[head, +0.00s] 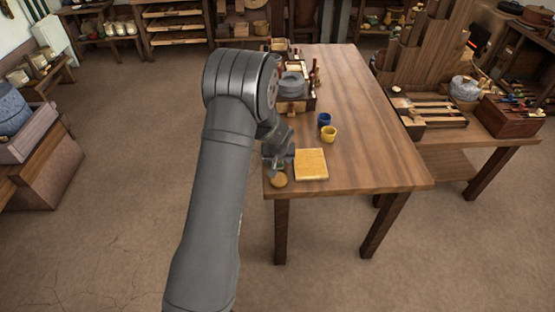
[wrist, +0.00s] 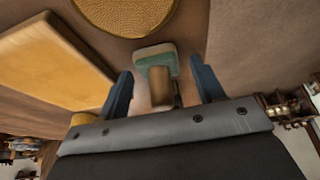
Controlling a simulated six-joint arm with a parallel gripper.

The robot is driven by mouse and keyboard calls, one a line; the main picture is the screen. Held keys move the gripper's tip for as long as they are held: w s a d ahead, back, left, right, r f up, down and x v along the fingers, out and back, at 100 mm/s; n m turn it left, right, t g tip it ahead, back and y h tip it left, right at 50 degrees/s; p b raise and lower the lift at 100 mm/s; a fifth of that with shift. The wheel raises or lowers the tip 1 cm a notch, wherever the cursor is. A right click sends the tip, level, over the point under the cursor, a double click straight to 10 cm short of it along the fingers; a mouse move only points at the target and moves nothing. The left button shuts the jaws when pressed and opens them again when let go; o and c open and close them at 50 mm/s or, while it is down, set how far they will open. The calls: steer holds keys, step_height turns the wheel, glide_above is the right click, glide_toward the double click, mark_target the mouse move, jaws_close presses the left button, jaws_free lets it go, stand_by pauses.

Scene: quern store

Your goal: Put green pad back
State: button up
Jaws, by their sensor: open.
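The green pad (wrist: 152,56) shows in the wrist view as a small block with a green band and a paler edge. A brown wooden handle (wrist: 159,84) stands out from it towards me. My gripper (wrist: 162,72) is open, with one dark blue finger on each side of the pad and handle and a visible gap to both. In the head view my gripper (head: 279,160) is low at the table's near left corner, and it and the arm mostly hide the pad.
A yellow square board (head: 311,164) lies just right of my gripper. A yellow cup (head: 329,135) and a blue cup (head: 324,119) stand farther back. The right of the table (head: 375,150) is clear.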

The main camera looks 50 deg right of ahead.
steer(key=v, duration=1.2)
steer(key=shift+w, duration=0.1)
steer(key=x, duration=1.1)
steer(key=shift+d+f, duration=0.2)
steer(key=shift+f, duration=0.15)
steer(key=shift+r, duration=0.95)
